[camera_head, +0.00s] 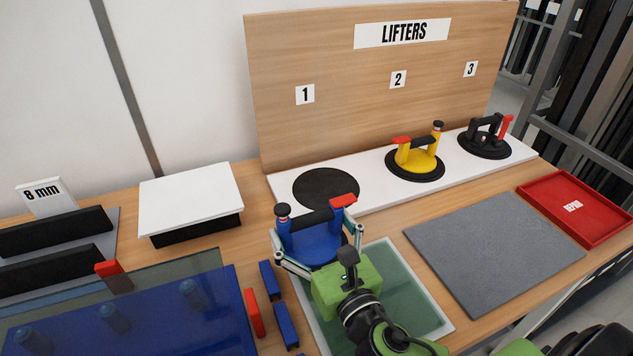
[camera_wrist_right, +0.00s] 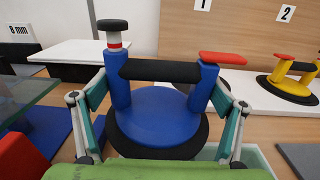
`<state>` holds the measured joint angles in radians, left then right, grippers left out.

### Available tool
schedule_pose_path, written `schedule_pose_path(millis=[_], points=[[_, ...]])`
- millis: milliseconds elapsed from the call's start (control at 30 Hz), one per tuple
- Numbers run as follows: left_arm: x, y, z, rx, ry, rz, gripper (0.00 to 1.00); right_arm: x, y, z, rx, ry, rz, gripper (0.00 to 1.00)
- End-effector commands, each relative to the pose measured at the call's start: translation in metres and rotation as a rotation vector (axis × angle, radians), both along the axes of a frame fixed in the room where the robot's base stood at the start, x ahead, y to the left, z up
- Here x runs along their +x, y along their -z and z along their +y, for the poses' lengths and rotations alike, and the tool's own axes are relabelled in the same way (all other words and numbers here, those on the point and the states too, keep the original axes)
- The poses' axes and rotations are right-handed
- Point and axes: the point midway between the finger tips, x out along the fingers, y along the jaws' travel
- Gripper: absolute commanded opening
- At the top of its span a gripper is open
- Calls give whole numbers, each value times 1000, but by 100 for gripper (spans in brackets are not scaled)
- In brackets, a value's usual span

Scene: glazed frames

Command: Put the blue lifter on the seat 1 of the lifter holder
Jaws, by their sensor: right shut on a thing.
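The blue lifter (camera_head: 312,250) has a round base, two posts, a black handle bar and a red lever; it also shows in the wrist view (camera_wrist_right: 158,115). My right gripper (camera_head: 318,232) is shut on it, with one finger on each side, as the wrist view also shows (camera_wrist_right: 160,95). The lifter is over the far end of the glass tray, in front of the holder. The lifter holder (camera_head: 375,198) is a white shelf with a wooden back panel. Seat 1 (camera_head: 326,190) is an empty black disc below the label 1. My left gripper is out of view.
A yellow lifter (camera_head: 417,160) sits on seat 2 and a black lifter (camera_head: 485,138) on seat 3. A grey mat (camera_head: 495,253) and red tray (camera_head: 575,208) lie right.

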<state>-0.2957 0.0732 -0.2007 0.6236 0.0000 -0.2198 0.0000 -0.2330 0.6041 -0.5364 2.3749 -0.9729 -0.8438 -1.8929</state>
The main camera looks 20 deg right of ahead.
Motion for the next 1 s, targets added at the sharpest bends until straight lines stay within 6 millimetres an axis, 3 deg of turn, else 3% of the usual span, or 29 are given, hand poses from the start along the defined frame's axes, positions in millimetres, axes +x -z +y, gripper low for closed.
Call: schedule_pose_path(millis=[33,400,600,867,1000], points=[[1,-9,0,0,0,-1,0,10,-17,-1,0,3,-16,33],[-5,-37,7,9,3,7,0,70,-65,-6,-1,27,-15,33],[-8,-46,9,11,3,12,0,92,-87,-9,-5,39,-12,33],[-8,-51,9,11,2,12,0,106,-94,-16,-8,48,-5,33],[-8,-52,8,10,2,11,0,117,-84,-35,-12,51,-2,33]])
